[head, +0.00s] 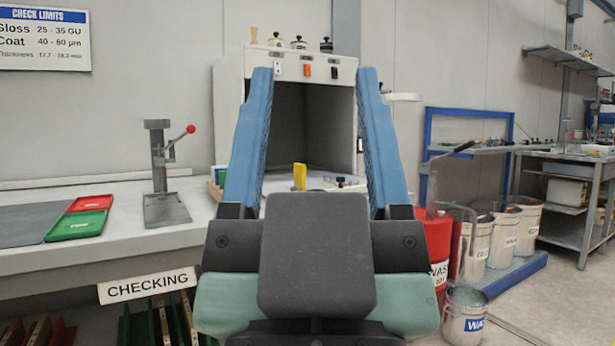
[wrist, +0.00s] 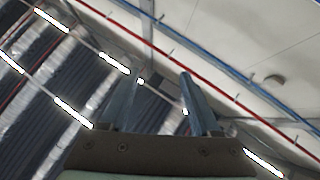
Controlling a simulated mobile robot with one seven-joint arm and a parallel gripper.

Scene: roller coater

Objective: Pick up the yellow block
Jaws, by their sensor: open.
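The yellow block (head: 300,176) is a small upright shape on the bench in the head view. It shows between my gripper's fingers, beyond them, and its lower part is hidden behind my gripper's dark body. My gripper (head: 315,78) is close to the head camera, with two long blue fingers pointing up, spread apart and with nothing held between them. In the wrist view my gripper (wrist: 158,78) points toward the ceiling, and the block is not in that view.
A grey booth (head: 305,125) stands on the bench behind the block. Left are a small press with a red knob (head: 166,180), a green tray (head: 76,226) and a red tray (head: 90,203). Right are a red drum (head: 436,240), several white buckets (head: 502,238) and a blue-framed rack (head: 470,111).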

